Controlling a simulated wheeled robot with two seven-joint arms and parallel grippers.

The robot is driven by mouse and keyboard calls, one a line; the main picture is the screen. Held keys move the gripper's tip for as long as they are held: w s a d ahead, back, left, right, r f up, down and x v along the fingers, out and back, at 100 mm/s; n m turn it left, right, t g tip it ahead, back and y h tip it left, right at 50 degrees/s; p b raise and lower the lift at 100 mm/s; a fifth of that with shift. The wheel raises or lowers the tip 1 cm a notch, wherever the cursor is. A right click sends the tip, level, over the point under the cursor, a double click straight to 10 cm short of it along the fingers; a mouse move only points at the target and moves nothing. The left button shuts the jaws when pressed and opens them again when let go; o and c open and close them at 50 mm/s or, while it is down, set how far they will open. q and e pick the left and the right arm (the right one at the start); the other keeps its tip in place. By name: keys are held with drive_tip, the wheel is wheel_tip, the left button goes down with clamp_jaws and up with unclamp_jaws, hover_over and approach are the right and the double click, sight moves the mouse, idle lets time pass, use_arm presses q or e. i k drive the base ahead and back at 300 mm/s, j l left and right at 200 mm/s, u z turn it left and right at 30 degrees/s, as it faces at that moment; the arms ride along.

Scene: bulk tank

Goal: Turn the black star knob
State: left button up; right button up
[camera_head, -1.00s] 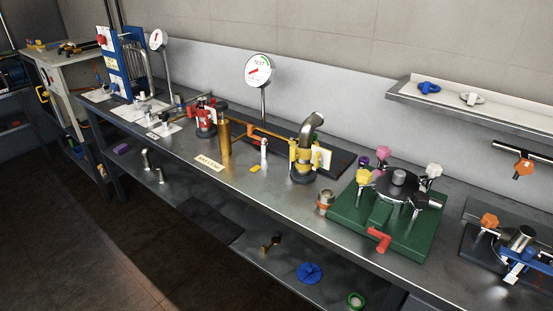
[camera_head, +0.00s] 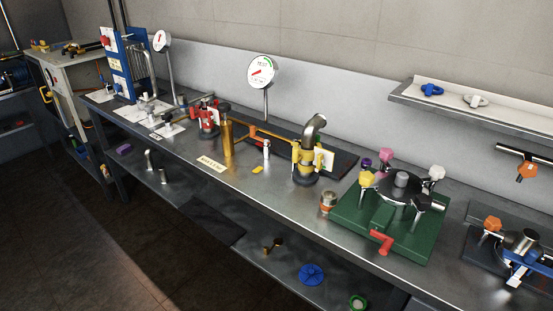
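The black star knob (camera_head: 427,201) appears to be the dark knob at the right front of a round dark lid on a green base (camera_head: 350,222). It stands near a white knob (camera_head: 434,174) on the lid's right side. Pink (camera_head: 386,154), purple (camera_head: 366,163) and yellow (camera_head: 366,179) knobs sit around the lid's left side. A red handle (camera_head: 381,242) sticks out at the front of the base. The black knob is small and dark, so its star shape is hard to make out. Neither of my grippers is in view.
The green base stands on a long metal bench (camera_head: 285,205). A copper-coloured fitting (camera_head: 328,202) stands left of it, and a clamp assembly with an orange knob (camera_head: 492,224) stands right. A shelf (camera_head: 455,106) hangs on the wall behind. Dark floor lies in front of the bench.

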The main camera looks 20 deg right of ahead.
sight(167, 116)
drive_tip(key=j+z, duration=0.1)
drive_tip(key=z, duration=0.4)
drive_tip(key=i+j+z, duration=0.15)
drive_tip(key=j+z, duration=0.15)
drive_tip(key=i+j+z, duration=0.1)
drive_tip(key=j+z, duration=0.2)
drive_tip(key=j, duration=0.15)
drive_tip(key=i+j+z, duration=0.1)
drive_tip(key=j, duration=0.6)
drive_tip(key=i+j, duration=0.1)
drive_tip(key=j, duration=0.6)
drive_tip(key=j+z, duration=0.15)
drive_tip(key=j, duration=0.55)
drive_tip(key=i, duration=0.05)
